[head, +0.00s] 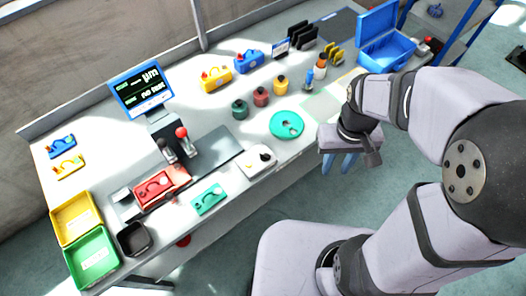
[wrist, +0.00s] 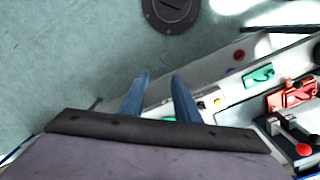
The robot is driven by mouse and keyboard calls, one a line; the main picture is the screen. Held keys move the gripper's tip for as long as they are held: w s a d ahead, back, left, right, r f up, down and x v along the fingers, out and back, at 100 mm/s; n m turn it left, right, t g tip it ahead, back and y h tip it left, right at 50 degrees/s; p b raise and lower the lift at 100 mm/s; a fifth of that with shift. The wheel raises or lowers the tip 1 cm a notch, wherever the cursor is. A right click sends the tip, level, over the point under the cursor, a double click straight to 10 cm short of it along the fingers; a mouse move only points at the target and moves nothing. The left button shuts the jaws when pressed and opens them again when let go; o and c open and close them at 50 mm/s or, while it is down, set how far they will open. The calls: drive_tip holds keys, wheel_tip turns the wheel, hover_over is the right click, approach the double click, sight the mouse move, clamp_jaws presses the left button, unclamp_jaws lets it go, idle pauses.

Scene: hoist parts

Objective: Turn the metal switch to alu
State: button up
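A small white box with a dark knob-like part (head: 259,158) sits at the front edge of the bench in the head view. It may be the metal switch, but its lettering and setting are too small to read. A small pale part with dark and yellow spots shows in the wrist view (wrist: 205,104), right of my fingers. My gripper (head: 338,166) hangs off the bench's front edge, to the right of the white box and apart from it. In the wrist view my gripper's two blue fingers (wrist: 160,76) are spread with nothing between them.
A green disc (head: 286,125), a red fixture (head: 162,186) and a green plate (head: 210,199) lie on the bench. Red-knobbed levers (head: 181,133) stand by a monitor (head: 141,91). A blue toolbox (head: 386,50) is at the far right. Floor lies below my gripper.

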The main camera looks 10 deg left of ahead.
drive_tip(key=w+a+f+n+g+h+b, duration=0.1)
drive_tip(key=w+a+f+n+b, duration=0.15)
drive_tip(key=w+a, duration=0.2)
drive_tip(key=w+a+f+n+h+b, duration=0.1)
drive_tip(key=w+a+f+n, duration=0.1)
drive_tip(key=w+a+n, duration=0.25)
drive_tip(key=n+h+b, duration=0.2)
drive_tip(key=n+b, duration=0.2)
drive_tip(key=n, duration=0.2)
approach(264, 154)
drive_tip(key=shift+p+x, duration=1)
drive_tip(key=shift+x, duration=2.95)
drive_tip(key=shift+d, duration=0.1)
drive_tip(key=shift+r, duration=0.1)
clamp_jaws()
